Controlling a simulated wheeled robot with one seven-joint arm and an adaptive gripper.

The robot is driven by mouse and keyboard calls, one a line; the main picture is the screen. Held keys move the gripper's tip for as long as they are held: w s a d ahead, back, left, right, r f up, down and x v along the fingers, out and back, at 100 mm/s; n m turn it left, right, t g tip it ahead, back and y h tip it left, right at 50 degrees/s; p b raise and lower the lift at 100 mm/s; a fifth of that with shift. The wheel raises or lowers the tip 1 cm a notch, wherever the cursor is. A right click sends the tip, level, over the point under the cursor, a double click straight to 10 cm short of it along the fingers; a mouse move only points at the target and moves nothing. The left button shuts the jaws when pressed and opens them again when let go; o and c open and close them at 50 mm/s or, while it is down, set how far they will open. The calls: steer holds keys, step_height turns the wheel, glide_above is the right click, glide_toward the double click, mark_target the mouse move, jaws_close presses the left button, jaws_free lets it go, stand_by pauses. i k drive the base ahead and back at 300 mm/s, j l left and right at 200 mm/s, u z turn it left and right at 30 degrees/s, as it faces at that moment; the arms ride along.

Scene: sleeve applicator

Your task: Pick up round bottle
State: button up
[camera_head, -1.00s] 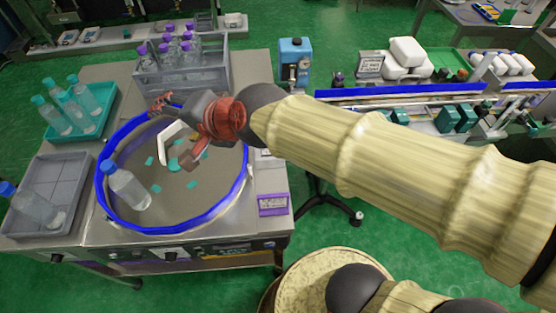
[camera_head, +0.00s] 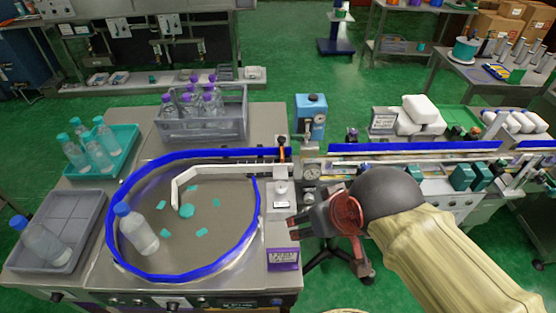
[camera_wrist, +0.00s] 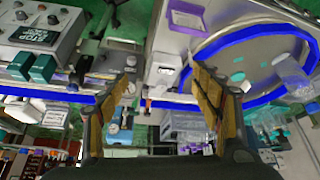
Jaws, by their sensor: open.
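A round clear bottle with a blue cap (camera_head: 137,232) stands slightly tilted in the picture on the blue-rimmed round turntable (camera_head: 220,252), at its left side. Another blue-capped bottle (camera_head: 42,242) leans in the grey tray at the far left. Several teal-capped bottles (camera_head: 100,140) stand in a teal tray, and several purple-capped bottles (camera_head: 205,98) stand in a grey crate. My gripper (camera_head: 295,224) is to the right of the turntable, open and empty, apart from every bottle. In the wrist view its two fingers (camera_wrist: 162,100) are spread wide, with the turntable rim (camera_wrist: 255,38) beyond the right finger.
Small teal pieces (camera_head: 187,210) and a white angled guide (camera_head: 182,178) are on the turntable. The grey tray (camera_head: 85,235), teal tray (camera_head: 122,165) and grey crate (camera_head: 230,125) surround it. A blue-topped machine (camera_head: 311,110) and conveyor (camera_head: 410,147) stand behind my gripper.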

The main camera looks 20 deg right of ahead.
mark_target(37, 237)
steer(key=u, duration=1.75)
